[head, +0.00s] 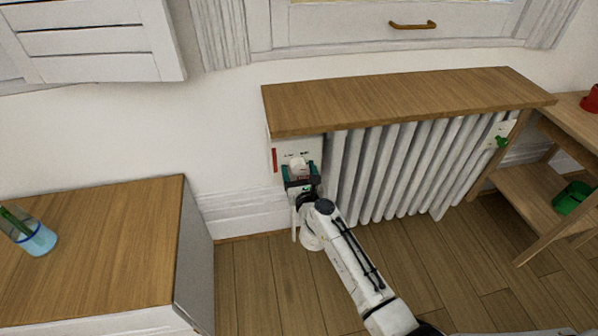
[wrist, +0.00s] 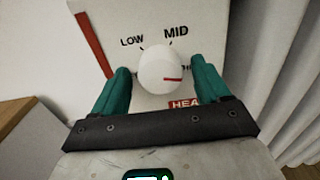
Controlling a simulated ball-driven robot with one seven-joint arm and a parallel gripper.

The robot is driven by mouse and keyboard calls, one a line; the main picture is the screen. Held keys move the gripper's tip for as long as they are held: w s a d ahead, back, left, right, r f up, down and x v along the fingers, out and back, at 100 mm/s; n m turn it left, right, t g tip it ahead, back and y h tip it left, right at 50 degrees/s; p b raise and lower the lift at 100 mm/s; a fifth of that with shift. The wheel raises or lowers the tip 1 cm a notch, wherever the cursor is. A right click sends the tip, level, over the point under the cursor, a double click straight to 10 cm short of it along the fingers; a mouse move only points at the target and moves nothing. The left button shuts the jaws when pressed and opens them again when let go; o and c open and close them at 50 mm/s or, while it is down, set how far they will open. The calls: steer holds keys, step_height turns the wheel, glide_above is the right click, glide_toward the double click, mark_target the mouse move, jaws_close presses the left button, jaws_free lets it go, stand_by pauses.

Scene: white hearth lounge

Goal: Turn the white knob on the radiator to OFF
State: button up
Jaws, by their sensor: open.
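The white knob (wrist: 160,68) sits on a white panel (head: 288,149) at the left end of the radiator (head: 390,170). In the wrist view its red pointer mark points right, toward a label mostly hidden by the right finger. LOW and MID are readable above the knob; the label at the left is hidden behind the left finger. My gripper (wrist: 161,72) is open, its teal fingers on either side of the knob with visible gaps. In the head view my gripper (head: 301,176) is at the panel, and the knob (head: 298,163) shows just above it.
A wooden shelf (head: 400,95) overhangs the radiator and panel. A wooden cabinet (head: 110,240) with a glass (head: 37,238) stands at left. A green knob (head: 502,142) is at the radiator's right end, beside a wooden rack (head: 530,185). The floor (head: 260,285) in front is clear.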

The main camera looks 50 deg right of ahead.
steer(key=c, duration=1)
